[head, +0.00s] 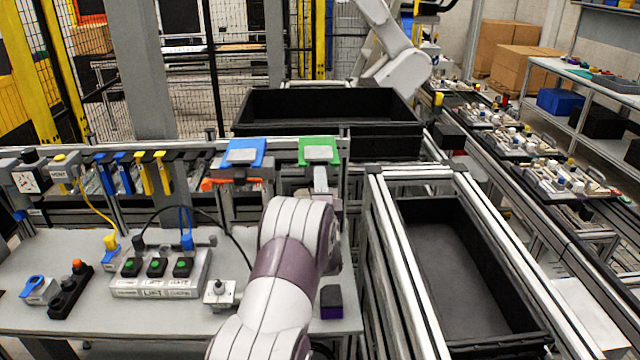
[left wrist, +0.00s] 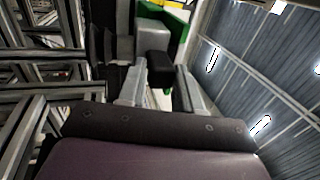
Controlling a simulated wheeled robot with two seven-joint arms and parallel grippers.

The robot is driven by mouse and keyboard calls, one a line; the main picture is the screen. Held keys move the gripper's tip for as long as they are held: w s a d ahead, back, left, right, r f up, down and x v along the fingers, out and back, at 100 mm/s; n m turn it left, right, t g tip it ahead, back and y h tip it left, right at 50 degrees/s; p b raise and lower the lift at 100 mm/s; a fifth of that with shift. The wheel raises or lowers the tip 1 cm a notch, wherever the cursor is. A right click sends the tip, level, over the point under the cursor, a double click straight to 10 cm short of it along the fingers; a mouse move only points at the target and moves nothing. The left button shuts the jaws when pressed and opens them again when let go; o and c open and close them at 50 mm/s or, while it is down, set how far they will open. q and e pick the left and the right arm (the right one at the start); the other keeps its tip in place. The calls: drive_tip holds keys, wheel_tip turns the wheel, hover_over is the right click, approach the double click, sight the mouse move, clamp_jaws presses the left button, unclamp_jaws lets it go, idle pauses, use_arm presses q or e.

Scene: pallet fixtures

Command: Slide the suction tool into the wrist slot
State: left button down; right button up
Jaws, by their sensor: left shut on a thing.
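My left gripper (head: 321,182) is at the rack's right end, just in front of a green-topped holder (head: 319,146) with a grey block on it. In the left wrist view the two grey fingers (left wrist: 160,88) are shut on a black block (left wrist: 159,65). Behind that block are a grey body (left wrist: 153,40) and a green part (left wrist: 176,24). I take the held block to be part of the suction tool, but its far end is hidden. I cannot make out the wrist slot with certainty. My right gripper is not in view.
A blue-topped holder (head: 243,150) stands left of the green one, with an orange tool (head: 231,183) below it. A button box (head: 160,275) and a small dark purple block (head: 331,302) are on the grey table. Black bins (head: 330,104) stand behind and at right.

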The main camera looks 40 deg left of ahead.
use_arm(q)
drive_tip(key=shift+r, duration=0.4)
drive_tip(key=shift+d+f, duration=0.1)
drive_tip(key=s+d, duration=0.5)
drive_tip(key=s, duration=0.1)
drive_tip(key=shift+s+d+f+b, duration=0.2)
drive_tip(key=shift+f+b, duration=0.1)
drive_tip(key=shift+b, duration=0.15)
drive_tip(key=shift+a, duration=0.1)
